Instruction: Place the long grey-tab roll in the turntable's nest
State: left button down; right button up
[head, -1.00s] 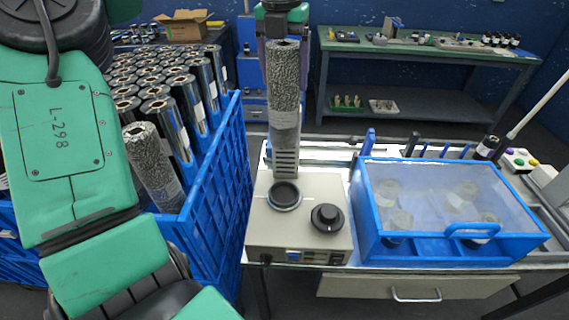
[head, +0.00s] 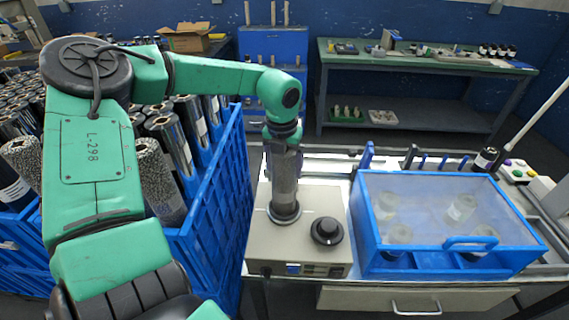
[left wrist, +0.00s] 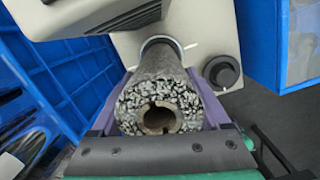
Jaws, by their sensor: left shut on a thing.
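The long roll with a speckled grey surface (head: 285,187) stands upright over the turntable's nest (head: 284,213), a dark round cup with a pale ring on the beige machine. Its lower end meets the nest ring, but I cannot tell whether it rests on the bottom. My left gripper (head: 284,158) is shut on the upper part of the roll. In the left wrist view, the roll's hollow, speckled top end (left wrist: 160,105) sits between the purple fingers, and the nest ring (left wrist: 162,42) shows at its far end. My right gripper is not in view.
A black knob (head: 327,231) stands right of the nest. A blue-framed box with a clear lid (head: 450,245) is farther right. A blue crate (head: 215,200) full of rolls stands close on the left. A green-topped bench (head: 425,60) is behind.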

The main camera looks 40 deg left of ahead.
pick_arm(q)
jog(key=shift+c, duration=1.4)
grip_release()
jog(key=shift+f, duration=0.1)
jog(key=shift+o, duration=1.4)
jog(key=shift+s, duration=0.1)
jog(key=shift+r, duration=0.6)
jog(key=r, duration=0.3)
jog(key=s+r+b, duration=0.1)
jog(key=r, duration=0.7)
jog(key=shift+s+d+r+b, duration=0.1)
jog(key=shift+s+d+b, duration=0.05)
jog(key=shift+d+b, duration=0.2)
